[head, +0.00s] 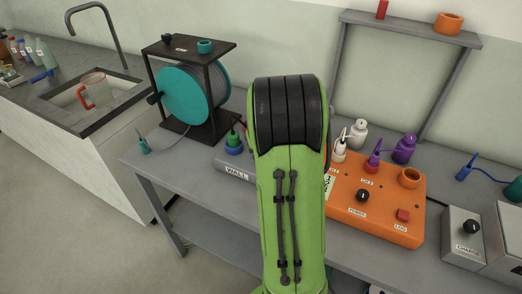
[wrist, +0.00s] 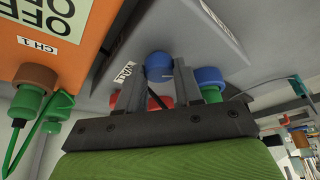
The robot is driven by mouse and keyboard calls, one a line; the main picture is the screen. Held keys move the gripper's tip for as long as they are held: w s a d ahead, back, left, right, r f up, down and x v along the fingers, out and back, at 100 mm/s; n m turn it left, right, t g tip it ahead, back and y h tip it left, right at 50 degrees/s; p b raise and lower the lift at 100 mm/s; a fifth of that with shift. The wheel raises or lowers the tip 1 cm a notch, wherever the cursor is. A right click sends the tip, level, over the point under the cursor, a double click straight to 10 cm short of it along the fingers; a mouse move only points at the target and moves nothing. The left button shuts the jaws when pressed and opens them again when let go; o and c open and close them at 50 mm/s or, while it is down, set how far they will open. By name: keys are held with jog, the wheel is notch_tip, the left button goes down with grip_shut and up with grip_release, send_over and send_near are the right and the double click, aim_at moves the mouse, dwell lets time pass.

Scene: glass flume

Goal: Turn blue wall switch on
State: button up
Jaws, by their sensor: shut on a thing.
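The grey box marked WALL (wrist: 200,35) fills the upper middle of the wrist view. In the head view its left part, the grey WALL box (head: 228,167), shows beside my green arm. A round blue switch knob (wrist: 159,66) is on the box. My gripper (wrist: 160,82) has one finger on each side of this knob and is shut on it. A thin dark rod shows between the fingers, and I cannot tell what it belongs to. My arm hides the gripper and the knob in the head view. Whether the switch is on cannot be seen.
An orange box (head: 385,215) with knobs and plugs stands close on the right. A teal cable reel (head: 195,95) stands behind left. The bench's front left is clear.

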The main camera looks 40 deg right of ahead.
jog(key=m+h, duration=0.1)
jog(key=m, duration=0.2)
jog(key=m+g+h, duration=0.1)
jog(key=m, duration=0.2)
jog(key=shift+w+a+m, duration=0.15)
jog(key=shift+m, duration=0.15)
jog(key=shift+g, duration=0.3)
jog(key=o, duration=1)
jog(key=shift+o, duration=0.2)
jog(key=p+v, duration=0.4)
jog(key=v, duration=1.1)
jog(key=shift+r+p, duration=0.4)
jog(key=shift+a, duration=0.15)
